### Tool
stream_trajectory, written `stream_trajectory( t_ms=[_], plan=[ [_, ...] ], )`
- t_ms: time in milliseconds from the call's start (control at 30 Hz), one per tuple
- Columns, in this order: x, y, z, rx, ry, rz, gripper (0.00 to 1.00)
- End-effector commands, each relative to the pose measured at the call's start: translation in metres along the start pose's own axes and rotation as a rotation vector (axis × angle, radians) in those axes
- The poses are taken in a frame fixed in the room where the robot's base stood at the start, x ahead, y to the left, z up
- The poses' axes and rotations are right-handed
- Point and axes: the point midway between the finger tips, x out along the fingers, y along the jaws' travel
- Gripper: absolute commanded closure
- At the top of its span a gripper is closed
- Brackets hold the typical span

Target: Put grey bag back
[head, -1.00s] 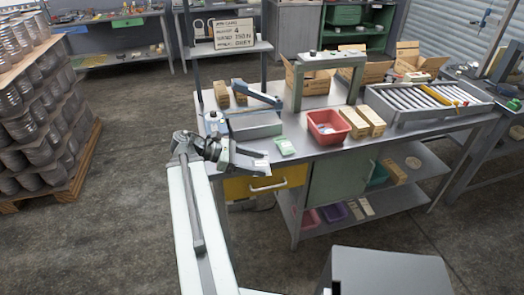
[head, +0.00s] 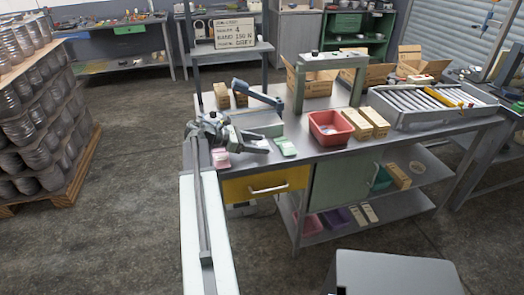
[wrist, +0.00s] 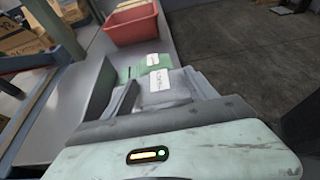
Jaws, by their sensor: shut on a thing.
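My gripper (head: 255,143) is above the front left part of the steel bench. In the wrist view, my gripper (wrist: 168,92) is shut on a grey bag (wrist: 178,97) with a white label facing the camera. The grey bag is hard to make out among the fingers in the head view. A green bag (head: 285,146) with a white label lies on the bench just right of my gripper; in the wrist view the green bag (wrist: 137,67) shows just beyond the grey one. Whether the grey bag touches the bench or the green bag cannot be told.
A pink bag (head: 219,159) lies at the bench's front left, beside my gripper. A grey press with a blue lever (head: 258,96) stands behind. A red bin (head: 329,127) and wooden blocks (head: 366,121) stand to the right. A sign (head: 233,33) hangs above.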

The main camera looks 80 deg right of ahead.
Motion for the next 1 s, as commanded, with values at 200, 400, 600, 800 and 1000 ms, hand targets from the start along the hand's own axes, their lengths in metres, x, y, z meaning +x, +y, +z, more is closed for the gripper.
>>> stream_trajectory(
  t_ms=[200,400,600,800,1000],
  plan=[
    [0.006,0.006,0.002,0.0,0.0,0.0,0.85],
    [0.025,0.014,-0.019,0.0,0.0,-0.001,0.85],
    [0.029,0.013,-0.03,0.0,0.0,-0.001,0.85],
    [0.029,0.013,-0.029,0.001,0.0,-0.002,0.85],
    [0.03,0.013,-0.031,0.001,0.0,-0.002,0.12]
  ],
)
